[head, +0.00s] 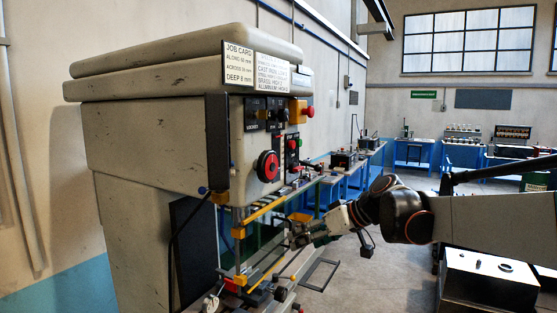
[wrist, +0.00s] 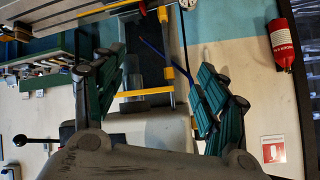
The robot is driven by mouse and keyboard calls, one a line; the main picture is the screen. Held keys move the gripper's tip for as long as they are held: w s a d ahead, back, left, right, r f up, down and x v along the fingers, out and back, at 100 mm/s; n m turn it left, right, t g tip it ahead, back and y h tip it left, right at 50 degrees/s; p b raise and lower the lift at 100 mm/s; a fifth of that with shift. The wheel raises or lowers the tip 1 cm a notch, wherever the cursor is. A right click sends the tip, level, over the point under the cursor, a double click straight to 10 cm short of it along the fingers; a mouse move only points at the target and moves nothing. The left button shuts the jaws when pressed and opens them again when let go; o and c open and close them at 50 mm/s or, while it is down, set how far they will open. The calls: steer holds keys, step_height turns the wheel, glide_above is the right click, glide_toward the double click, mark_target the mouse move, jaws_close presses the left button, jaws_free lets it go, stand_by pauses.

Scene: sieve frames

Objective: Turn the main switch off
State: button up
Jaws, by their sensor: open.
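A large cream machine (head: 150,140) fills the left of the head view. Its front panel carries a round black dial with a red centre (head: 267,166). Above it are a black switch plate marked LOCKED (head: 255,114), a second black switch plate (head: 277,113) and a red knob on a yellow box (head: 302,111). I cannot read which one is the main switch. My gripper (head: 300,238) is low in front of the machine, below and right of the dial, touching no control. In the wrist view my gripper (wrist: 160,85) has its green fingers wide apart and empty.
Yellow-ended guard bars (head: 262,212) stand close to my gripper. In the wrist view a yellow bar (wrist: 143,93) crosses between the fingers, and a red extinguisher (wrist: 283,45) is at upper right. Blue benches (head: 413,152) line the back; the floor between is open.

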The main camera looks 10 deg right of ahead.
steer(key=w+d+r+n+t+y+p, duration=0.1)
steer(key=w+d+r+y+p, duration=0.2)
steer(key=w, duration=0.4)
steer(key=w+d+r+n+p, duration=0.1)
steer(key=w+d+r+p, duration=0.2)
steer(key=w+r+p, duration=0.3)
steer(key=n+t+y+p, duration=0.3)
steer(key=y+p, duration=0.1)
steer(key=p, duration=0.2)
glide_toward(301, 168)
steer(key=p+x, duration=0.2)
steer(key=x, duration=0.7)
steer(key=shift+w+a, duration=0.1)
steer(key=shift+w, duration=0.05)
steer(key=shift+c, duration=0.6)
steer(key=c, duration=0.9)
